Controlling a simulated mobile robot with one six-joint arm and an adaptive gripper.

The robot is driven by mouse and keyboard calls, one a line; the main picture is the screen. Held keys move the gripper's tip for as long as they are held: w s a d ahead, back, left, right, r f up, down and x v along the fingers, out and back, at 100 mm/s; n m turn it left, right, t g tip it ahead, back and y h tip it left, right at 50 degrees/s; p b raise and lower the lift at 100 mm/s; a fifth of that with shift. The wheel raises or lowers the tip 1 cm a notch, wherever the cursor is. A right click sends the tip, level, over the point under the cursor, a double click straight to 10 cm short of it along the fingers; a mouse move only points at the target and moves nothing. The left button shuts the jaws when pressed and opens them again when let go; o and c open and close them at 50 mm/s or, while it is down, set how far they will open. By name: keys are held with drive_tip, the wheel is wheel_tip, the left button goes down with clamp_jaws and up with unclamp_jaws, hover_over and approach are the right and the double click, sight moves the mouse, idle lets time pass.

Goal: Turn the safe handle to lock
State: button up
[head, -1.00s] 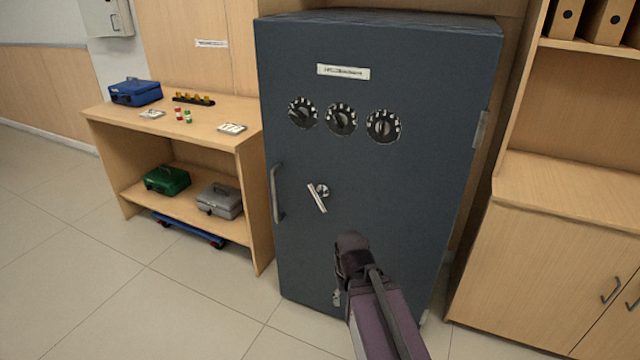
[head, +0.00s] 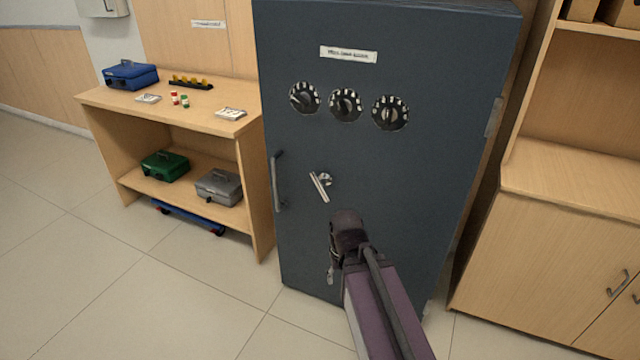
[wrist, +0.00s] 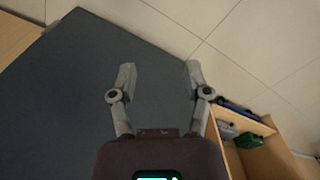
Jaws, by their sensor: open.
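The safe (head: 430,190) is a tall dark blue-grey cabinet with its door closed. Its silver lever handle (head: 319,187) sits mid-door beside a small round silver boss, tilted from upper left to lower right. My gripper (head: 331,274) is in front of the lower door, below the lever and apart from it, its fingers pointing down. In the wrist view my gripper (wrist: 160,69) is open and empty, with both grey fingers spread over the plain safe door (wrist: 80,90). The lever does not show in the wrist view.
Several black dials, including the middle dial (head: 346,105), sit above the lever. A vertical pull bar (head: 277,182) is at the door's left edge. A wooden shelf unit (head: 255,190) with cash boxes stands left, a wooden cabinet (head: 540,240) right. Floor at left is clear.

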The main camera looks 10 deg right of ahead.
drive_tip(key=m+t+y+b, duration=0.8)
drive_tip(key=m+t, duration=0.8)
drive_tip(key=m, duration=1.2)
approach(320, 185)
drive_tip(key=s, duration=0.3)
drive_tip(key=shift+w+d+h+b, duration=0.15)
drive_tip(key=shift+d+h+b, duration=0.25)
drive_tip(key=x, duration=1.4)
drive_tip(key=shift+r, duration=0.2)
